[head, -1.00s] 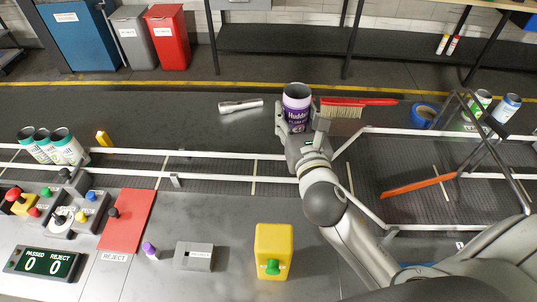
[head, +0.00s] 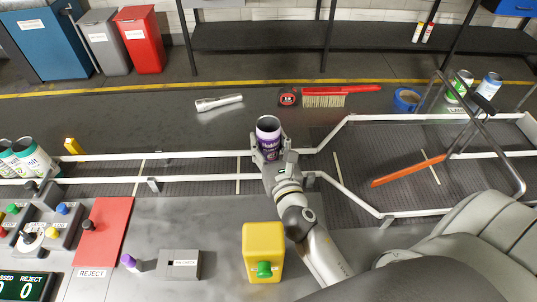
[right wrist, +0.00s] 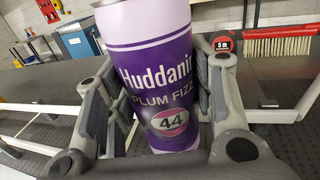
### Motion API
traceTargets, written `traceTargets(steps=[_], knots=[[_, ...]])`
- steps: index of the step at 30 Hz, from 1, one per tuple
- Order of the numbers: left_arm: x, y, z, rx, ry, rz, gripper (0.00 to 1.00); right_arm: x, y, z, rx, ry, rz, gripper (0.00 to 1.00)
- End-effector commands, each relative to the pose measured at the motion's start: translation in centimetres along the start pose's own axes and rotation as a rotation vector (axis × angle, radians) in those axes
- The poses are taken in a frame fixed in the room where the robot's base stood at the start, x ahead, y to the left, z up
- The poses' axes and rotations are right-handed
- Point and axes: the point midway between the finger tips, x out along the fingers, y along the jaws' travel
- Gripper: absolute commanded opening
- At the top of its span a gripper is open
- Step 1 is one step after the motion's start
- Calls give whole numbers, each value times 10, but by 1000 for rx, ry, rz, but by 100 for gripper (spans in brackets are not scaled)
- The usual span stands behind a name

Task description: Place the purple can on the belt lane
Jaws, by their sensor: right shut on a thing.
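The purple can (head: 268,140), labelled Huddanin Plum Fizz, is upright, with its open top showing in the head view. My right gripper (head: 270,160) is shut on it, with one finger on each side. In the right wrist view the can (right wrist: 152,75) fills the middle between the fingers. The belt lane (head: 205,178) is a dark strip between white rails. The can is at the lane's far rail in the head view; its bottom is hidden by the gripper, so I cannot tell whether it touches the belt. My left gripper is not in view.
Behind the rail lie a flashlight (head: 219,103), a tape measure (head: 288,97), a red brush (head: 340,92) and blue tape (head: 406,99). Several white-green cans (head: 35,158) stand at the left. An orange bar (head: 408,170) crosses the wider belt. A yellow button box (head: 263,252) stands in front.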

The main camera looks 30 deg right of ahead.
Motion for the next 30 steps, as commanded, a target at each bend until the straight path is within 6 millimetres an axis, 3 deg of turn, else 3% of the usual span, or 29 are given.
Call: traceTargets(steps=[3,6,20,21,25,30], knots=[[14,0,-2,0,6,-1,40,0,0,-24,3,5,-4,40],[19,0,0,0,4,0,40,0,0,-34,3,4,-2,40],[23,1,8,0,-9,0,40,0,0,-40,-1,2,0,40],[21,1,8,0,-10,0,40,0,0,-38,0,2,0,55],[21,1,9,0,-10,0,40,0,0,-38,0,2,0,71],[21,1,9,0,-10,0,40,0,0,-38,0,2,0,71]])
